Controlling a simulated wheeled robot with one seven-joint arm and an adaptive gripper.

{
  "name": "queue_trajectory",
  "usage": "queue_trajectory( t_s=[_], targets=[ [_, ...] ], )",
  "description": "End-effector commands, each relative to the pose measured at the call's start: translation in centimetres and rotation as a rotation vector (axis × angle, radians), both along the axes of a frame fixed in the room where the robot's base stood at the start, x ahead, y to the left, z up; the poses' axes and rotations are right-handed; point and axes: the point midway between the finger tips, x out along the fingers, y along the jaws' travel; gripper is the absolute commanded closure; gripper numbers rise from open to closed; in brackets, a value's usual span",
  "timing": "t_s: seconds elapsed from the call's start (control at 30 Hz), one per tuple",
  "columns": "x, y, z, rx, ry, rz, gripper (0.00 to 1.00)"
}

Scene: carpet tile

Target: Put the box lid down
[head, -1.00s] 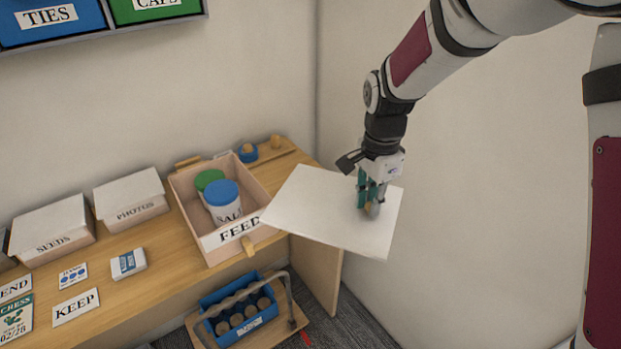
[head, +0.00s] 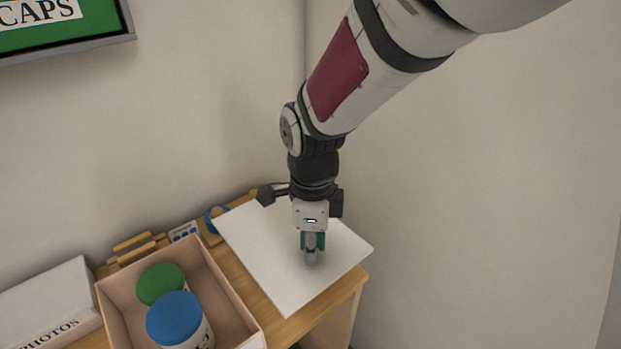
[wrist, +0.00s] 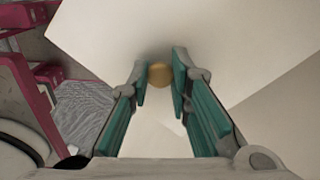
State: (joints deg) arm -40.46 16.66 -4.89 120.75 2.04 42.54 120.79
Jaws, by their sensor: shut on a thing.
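The box lid (head: 262,245) is a flat white panel with a small round wooden knob (wrist: 160,75), which shows between my fingertips in the wrist view. My gripper (head: 312,248) points down and is shut on this knob. In the head view the lid lies roughly level over the right end of the wooden bench (head: 338,297), to the right of the open box (head: 232,284). I cannot tell whether the lid touches the bench top or hangs just above it. The lid hides most of the bench end beneath it.
The open box holds a jar with a green cap (head: 161,284) and one with a blue cap (head: 174,318). A closed white PHOTOS box (head: 45,300) stands at left. A blue ring-shaped thing (head: 214,219) sits by the lid's back left corner. The wall is close behind and right.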

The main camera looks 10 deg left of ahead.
Motion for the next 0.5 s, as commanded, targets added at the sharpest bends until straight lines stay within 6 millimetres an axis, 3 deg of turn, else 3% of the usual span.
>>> queue_trajectory(
  t_s=[0.3,0.5],
  targets=[
    [-0.2,-0.1,-5.1,-0.003,0.005,-0.002,1.00],
    [-0.1,-0.1,-6.6,-0.002,0.003,-0.001,1.00]
  ],
)
